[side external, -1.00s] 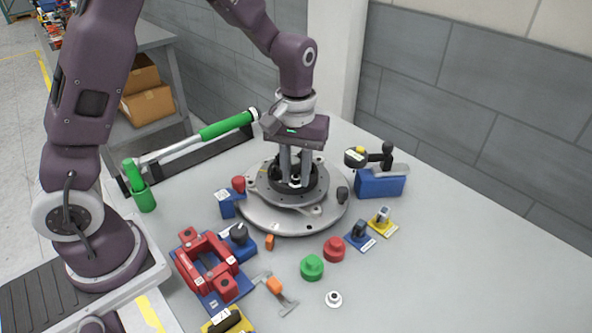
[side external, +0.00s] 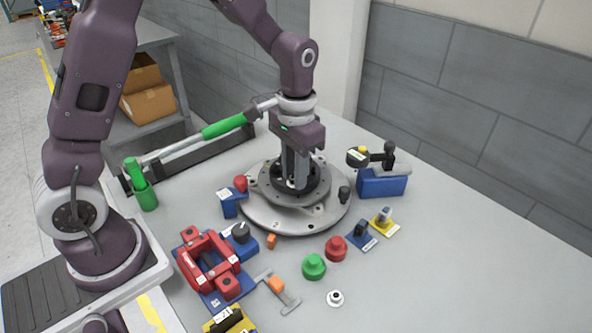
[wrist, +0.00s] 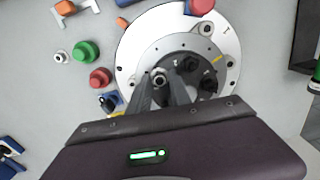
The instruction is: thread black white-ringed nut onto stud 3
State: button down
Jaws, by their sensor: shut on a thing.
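The black white-ringed nut (wrist: 158,79) shows between my fingertips in the wrist view, over the dark hub. My gripper (side external: 299,186) points straight down at the hub and is shut on the nut. In the side view the fingers hide the nut. The dark hub (wrist: 192,64) has several black stud or nut tops around it, on a round grey chassis plate (side external: 262,212). I cannot tell which position is stud 3, nor whether the nut touches its stud.
Red (side external: 336,248) and green (side external: 314,266) knobs and a white ringed part (side external: 335,298) lie in front of the plate. A red fixture (side external: 208,262) stands at front left, and a blue block (side external: 381,183) at right.

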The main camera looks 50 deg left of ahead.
jog(key=m, duration=0.5)
jog(key=shift+w+d, duration=0.3)
jog(key=shift+d, duration=0.1)
jog(key=c, duration=1.5)
grip_release()
jog(key=o, duration=0.3)
jog(key=shift+w+d+f, duration=0.1)
jog(key=shift+w+d, duration=0.05)
jog(key=shift+o, duration=0.5)
jog(key=shift+a+f, duration=0.1)
jog(key=shift+a, duration=0.35)
notch_tip(320, 180, up, 8)
jog(key=shift+f, duration=0.1)
jog(key=shift+d+r, duration=0.1)
jog(key=shift+r, duration=0.1)
